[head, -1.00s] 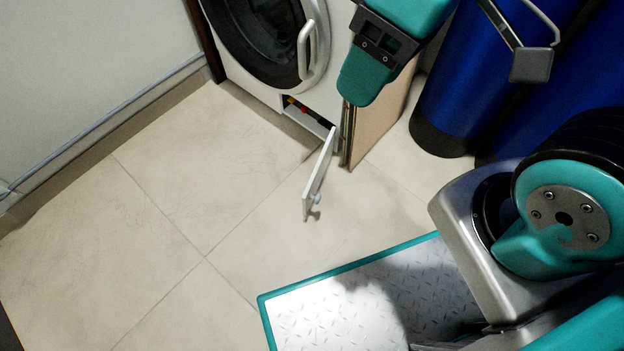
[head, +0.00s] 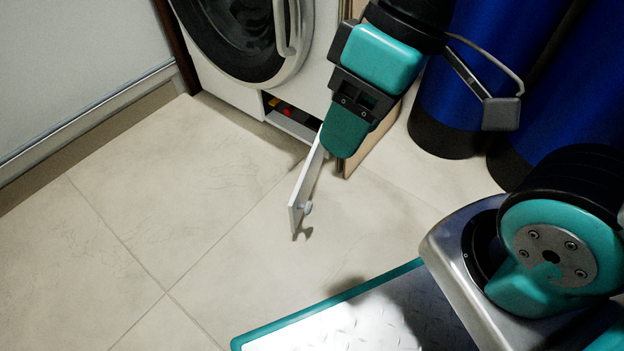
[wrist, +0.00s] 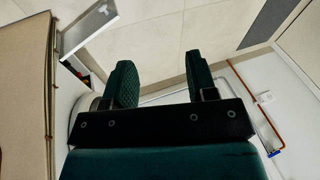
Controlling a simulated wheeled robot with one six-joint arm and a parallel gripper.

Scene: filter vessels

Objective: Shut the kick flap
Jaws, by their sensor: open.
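The kick flap (head: 307,186) is a narrow white panel with a small knob, low at the front of a white washing machine (head: 262,94). It stands swung open, sticking out over the floor from the right end of a low recess. In the wrist view the flap (wrist: 88,31) is at the upper left, left of my fingers. My gripper (wrist: 163,80) is open and empty, its two green fingers apart. In the head view my gripper (head: 345,135) is just above and right of the flap's hinge end and overlaps it; I cannot tell if they touch.
The recess (head: 290,117) holds small red and yellow parts. A brown board (head: 374,148) stands right of the flap. Blue vessels with black bases (head: 447,130) stand farther right. The tiled floor (head: 190,210) to the left is clear.

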